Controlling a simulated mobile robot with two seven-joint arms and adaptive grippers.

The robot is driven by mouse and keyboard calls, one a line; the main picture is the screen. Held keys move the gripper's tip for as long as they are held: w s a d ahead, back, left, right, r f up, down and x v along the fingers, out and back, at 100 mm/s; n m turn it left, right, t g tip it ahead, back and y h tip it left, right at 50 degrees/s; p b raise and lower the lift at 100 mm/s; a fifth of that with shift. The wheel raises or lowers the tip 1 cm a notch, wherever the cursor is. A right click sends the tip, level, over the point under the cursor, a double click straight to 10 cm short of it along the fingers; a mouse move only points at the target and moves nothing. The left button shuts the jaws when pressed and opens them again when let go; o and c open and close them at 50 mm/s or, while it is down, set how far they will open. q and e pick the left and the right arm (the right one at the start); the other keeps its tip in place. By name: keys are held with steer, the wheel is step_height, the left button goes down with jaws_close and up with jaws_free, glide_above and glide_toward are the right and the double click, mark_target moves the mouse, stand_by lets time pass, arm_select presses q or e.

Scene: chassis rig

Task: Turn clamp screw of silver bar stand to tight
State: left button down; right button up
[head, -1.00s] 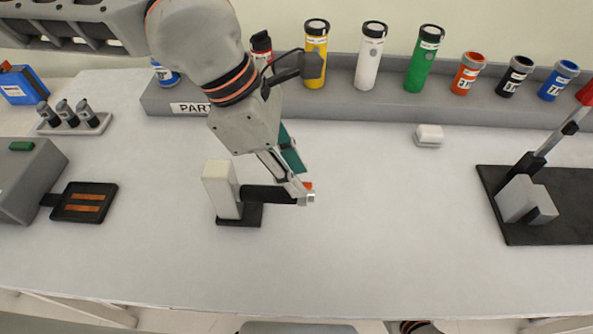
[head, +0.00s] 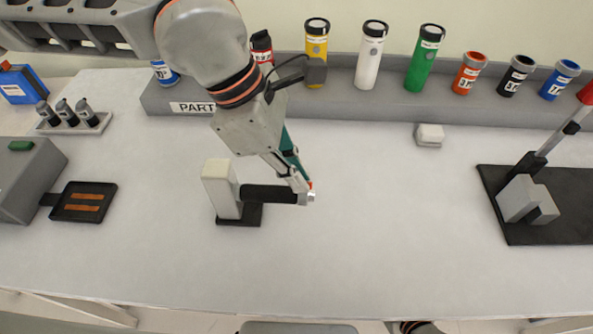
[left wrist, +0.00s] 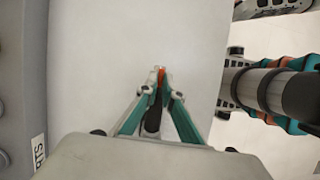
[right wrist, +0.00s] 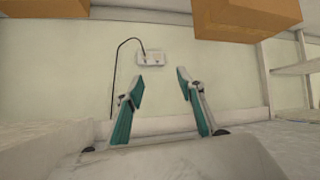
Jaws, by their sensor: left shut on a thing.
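The silver bar stand (head: 221,188) stands left of centre on the table in the head view, a pale upright block on a black base. Its black bar (head: 268,194) juts to the right. My left gripper (head: 304,190) comes down from above and is shut at the bar's outer end on the clamp screw (left wrist: 161,75), of which a small red-orange part shows between the fingertips in the left wrist view. The fingers hide most of the screw. My right gripper (right wrist: 162,86) is open and empty in the right wrist view, facing a wall.
Several coloured bottles (head: 421,58) stand along the grey ledge at the back. A small white block (head: 429,135) lies before it. A black-based lever fixture (head: 549,225) is at the right, and a grey box with a black tray (head: 84,202) at the left. The table front is clear.

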arm_select(q)
steer(key=shift+w+m+g+b, duration=0.15)
steer(key=shift+m+g+b, duration=0.25)
steer(key=shift+m, duration=0.6)
steer(key=m, duration=0.2)
steer(key=shift+w+d+m+g+b, duration=0.1)
steer(key=shift+d+m+g+b, duration=0.05)
steer(key=shift+m+g+b, duration=0.2)
steer(key=m, duration=0.1)
steer(key=m+g+y+b, duration=0.1)
steer(key=m, duration=0.1)
steer(key=shift+w+d+m, duration=0.1)
steer(key=shift+w+m, duration=0.05)
steer(key=shift+m, duration=0.1)
steer(key=m+g+y, duration=0.1)
steer(key=m, duration=0.1)
steer(key=shift+d+m+b, duration=0.1)
steer(key=shift+m+b, duration=0.25)
steer(key=shift+m, duration=0.05)
steer(key=m+y, duration=0.1)
steer(key=m, duration=0.2)
steer(key=shift+w+d+g+b, duration=0.1)
steer(key=shift+d+g+b, duration=0.05)
steer(key=shift+g+b, duration=0.15)
steer(key=shift+d+m+y, duration=0.1)
steer(key=shift+m+y, duration=0.6)
steer(key=shift+m, duration=0.9)
steer(key=c, duration=2.2)
jaws_free()
